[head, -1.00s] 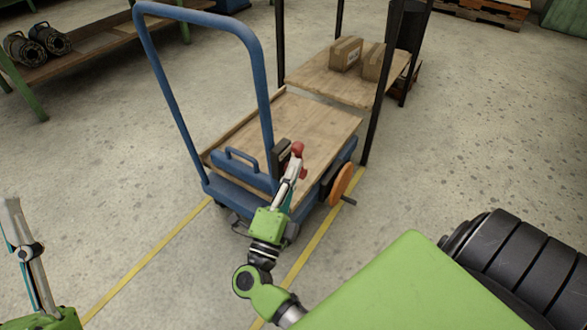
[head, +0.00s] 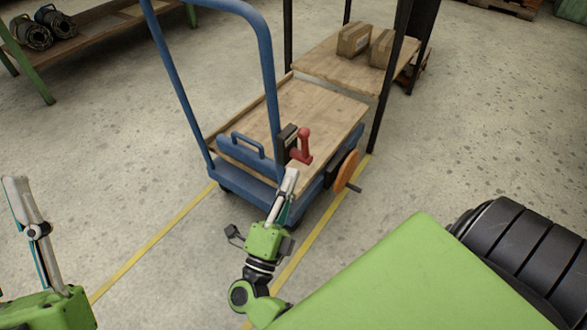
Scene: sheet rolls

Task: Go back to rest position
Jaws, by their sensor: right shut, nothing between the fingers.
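My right gripper (head: 290,178) is in the middle of the head view, shut and empty. Its tips are just in front of and below the red lever (head: 303,146) on the blue cart (head: 240,181), apart from it as far as I can see. My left gripper (head: 17,190) shows at the left edge, pointing up over bare floor. Whether its fingers are open or shut is not clear.
The cart has a wooden deck (head: 310,110), a tall blue handle and an orange handwheel (head: 346,170). Behind it stands a wooden shelf (head: 325,62) with boxes (head: 354,39). A bench (head: 88,33) with rolls (head: 32,33) is at top left. Floor is clear at left and right.

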